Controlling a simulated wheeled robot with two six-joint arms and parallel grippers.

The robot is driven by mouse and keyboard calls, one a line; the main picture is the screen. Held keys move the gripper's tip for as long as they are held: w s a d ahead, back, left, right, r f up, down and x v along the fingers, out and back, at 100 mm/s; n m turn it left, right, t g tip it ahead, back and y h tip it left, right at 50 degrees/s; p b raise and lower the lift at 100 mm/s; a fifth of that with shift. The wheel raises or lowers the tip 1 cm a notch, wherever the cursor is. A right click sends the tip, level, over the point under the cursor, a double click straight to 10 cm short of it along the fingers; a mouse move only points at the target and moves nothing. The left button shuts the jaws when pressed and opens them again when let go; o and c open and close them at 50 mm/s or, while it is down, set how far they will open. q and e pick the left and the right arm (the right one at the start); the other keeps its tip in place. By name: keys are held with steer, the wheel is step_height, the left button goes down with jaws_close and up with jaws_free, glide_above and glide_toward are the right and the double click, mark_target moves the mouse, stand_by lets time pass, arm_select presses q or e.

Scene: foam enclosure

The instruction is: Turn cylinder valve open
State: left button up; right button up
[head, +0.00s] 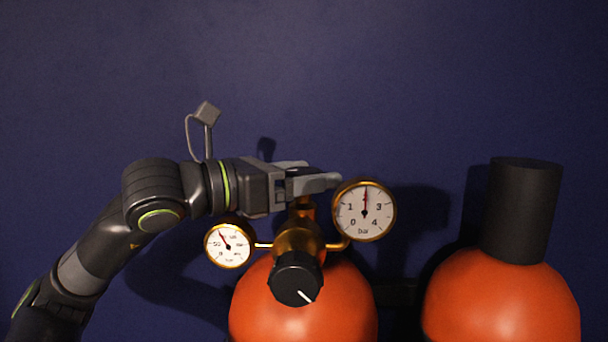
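An orange gas cylinder (303,315) stands at the lower centre with a brass regulator (300,240) on its top. A black knob (295,280) with a white mark pointing to the lower right sits on the regulator's front. My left gripper (318,178) reaches in from the left, directly above the brass stem (304,208). Its fingers lie at the stem's top and hide whatever valve handle is there. I cannot tell whether they are closed on it. My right gripper is not in view.
A right gauge (365,211) marked in bar sits close to my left fingertips, its red needle pointing about straight up. A smaller left gauge (228,246) is below my wrist. A second orange cylinder (500,300) with a black cap (522,210) stands at right. A dark blue wall (420,80) is behind.

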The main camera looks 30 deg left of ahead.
mark_target(304, 170)
arm_select(q)
steer(key=shift+r, duration=0.15)
steer(key=shift+r, duration=4.9)
